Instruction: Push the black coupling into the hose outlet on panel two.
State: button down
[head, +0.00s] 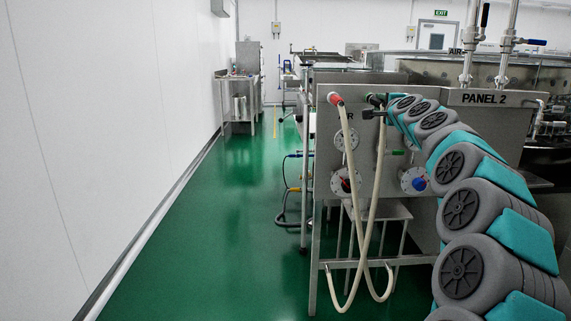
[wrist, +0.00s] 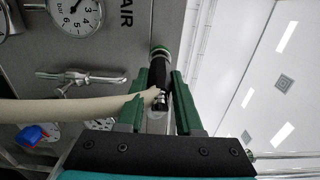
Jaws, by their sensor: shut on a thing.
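My gripper (wrist: 160,76) is shut on the black coupling (wrist: 157,70), with its green fingers on either side of it in the wrist view. A cream hose (wrist: 75,108) runs from the coupling's near end off to the left. The coupling's far end is up against the green-ringed hose outlet (wrist: 160,49) on the panel; I cannot tell how deep it sits. In the head view the black coupling (head: 376,99) shows at the panel's upper edge, partly hidden by my gripper and arm. Panel two (head: 484,98) is a steel face with its label at the right.
A red coupling (head: 335,98) with another cream hose end is on the panel, left of the black one. The hoses cross and hang in loops below. Green floor (head: 225,230) is clear at left.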

jog(key=shift+w, duration=0.55)
jog(key=c, duration=0.5)
grip_release()
jog(key=shift+s, duration=0.15)
